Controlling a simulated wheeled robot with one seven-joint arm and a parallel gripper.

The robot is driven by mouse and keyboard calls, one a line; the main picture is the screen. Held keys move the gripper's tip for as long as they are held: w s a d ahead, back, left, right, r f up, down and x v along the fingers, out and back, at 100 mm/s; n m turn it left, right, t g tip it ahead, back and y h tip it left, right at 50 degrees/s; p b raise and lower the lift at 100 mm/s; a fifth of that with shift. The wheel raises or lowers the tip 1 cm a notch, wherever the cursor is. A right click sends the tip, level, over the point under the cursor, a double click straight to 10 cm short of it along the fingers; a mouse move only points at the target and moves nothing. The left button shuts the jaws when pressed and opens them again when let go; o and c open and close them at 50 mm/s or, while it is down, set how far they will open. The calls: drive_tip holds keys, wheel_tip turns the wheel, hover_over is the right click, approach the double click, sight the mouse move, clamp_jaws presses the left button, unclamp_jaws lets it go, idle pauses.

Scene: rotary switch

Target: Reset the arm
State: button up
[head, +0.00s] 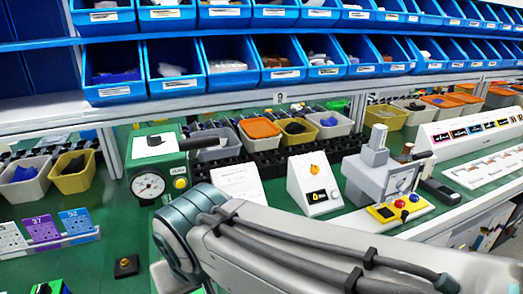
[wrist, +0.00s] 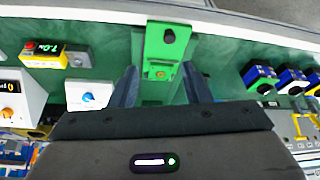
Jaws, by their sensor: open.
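My gripper (wrist: 160,75) shows in the wrist view with its two dark fingers apart. A green bracket-like fixture (wrist: 168,45) with a dark round hole shows between and beyond the fingers. I cannot tell whether the fingers touch it. In the head view my arm crosses the lower right, and my gripper is not visible there. A white sloped switch box (head: 308,196) with an orange knob (head: 314,170) stands on the green bench behind my arm. In the wrist view, a white box with an orange knob (wrist: 10,114) is at the left edge.
A green gauge device (head: 150,184) stands left of my arm. A grey machine (head: 372,181) with a yellow button panel (head: 400,209) stands to the right. Blue bins (head: 175,68) line the shelves above. A small blue-knobbed box (wrist: 89,96) is left of my fingers.

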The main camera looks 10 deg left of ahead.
drive_tip(key=w+d+r+m+h+p, duration=0.1)
drive_tip(key=w+d+r+m+p, duration=0.15)
drive_tip(key=d, duration=0.45)
drive_tip(key=w+d+r+m+h+p, duration=0.1)
drive_tip(key=w+d+p, duration=0.25)
drive_tip(key=d, duration=0.25)
drive_tip(key=s+d+m+p, duration=0.2)
drive_tip(key=d+m+p, duration=0.2)
drive_tip(key=d, duration=1.2)
drive_tip(key=shift+r+m+g+h+p, duration=0.3)
drive_tip(key=shift+r+m+h+p, duration=0.1)
drive_tip(key=shift+p, duration=0.1)
drive_tip(key=shift+c, duration=0.7)
drive_tip(key=shift+a, duration=0.15)
